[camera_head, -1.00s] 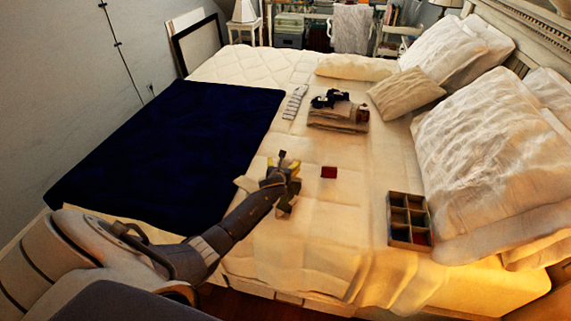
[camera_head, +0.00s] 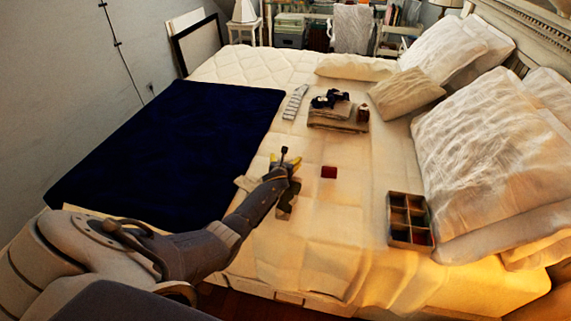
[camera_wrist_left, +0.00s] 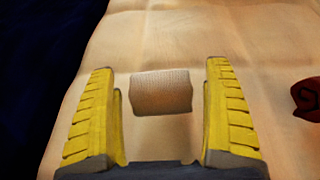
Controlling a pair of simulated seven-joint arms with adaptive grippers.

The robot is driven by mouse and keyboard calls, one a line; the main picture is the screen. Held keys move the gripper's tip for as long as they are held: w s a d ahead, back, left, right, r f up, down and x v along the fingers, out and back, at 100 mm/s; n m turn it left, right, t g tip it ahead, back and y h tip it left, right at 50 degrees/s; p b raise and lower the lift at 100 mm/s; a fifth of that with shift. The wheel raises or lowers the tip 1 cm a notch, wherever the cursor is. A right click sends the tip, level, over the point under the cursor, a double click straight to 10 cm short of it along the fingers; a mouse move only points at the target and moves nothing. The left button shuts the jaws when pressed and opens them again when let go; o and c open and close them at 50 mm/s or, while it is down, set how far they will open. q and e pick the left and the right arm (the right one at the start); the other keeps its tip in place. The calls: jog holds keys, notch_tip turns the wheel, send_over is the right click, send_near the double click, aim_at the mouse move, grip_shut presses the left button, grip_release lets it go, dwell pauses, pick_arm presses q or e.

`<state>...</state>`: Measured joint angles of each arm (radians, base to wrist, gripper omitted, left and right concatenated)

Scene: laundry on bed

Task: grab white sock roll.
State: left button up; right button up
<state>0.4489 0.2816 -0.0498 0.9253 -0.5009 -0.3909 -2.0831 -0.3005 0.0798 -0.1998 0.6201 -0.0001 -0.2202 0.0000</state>
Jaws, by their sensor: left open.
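The white sock roll (camera_wrist_left: 161,93) lies on the pale bed cover. In the left wrist view it sits between the two yellow fingers of my left gripper (camera_wrist_left: 161,68), with a clear gap on each side. My left gripper is open and holds nothing. In the head view my left gripper (camera_head: 285,163) is over the middle of the bed, pointing away from me. I cannot make out the sock roll there; the gripper seems to hide it. My right gripper is not in view.
A red folded item (camera_head: 329,172) lies just right of the gripper, and a divided box (camera_head: 391,222) stands farther right. A folded stack (camera_head: 338,124) and a striped sock (camera_head: 294,102) lie beyond. A dark blue blanket (camera_head: 165,150) covers the left side.

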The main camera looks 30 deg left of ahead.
pick_arm(q)
jog(key=shift+c, duration=0.4)
jog(key=c, duration=1)
jog(key=shift+o, duration=0.2)
jog(key=shift+r, duration=0.1)
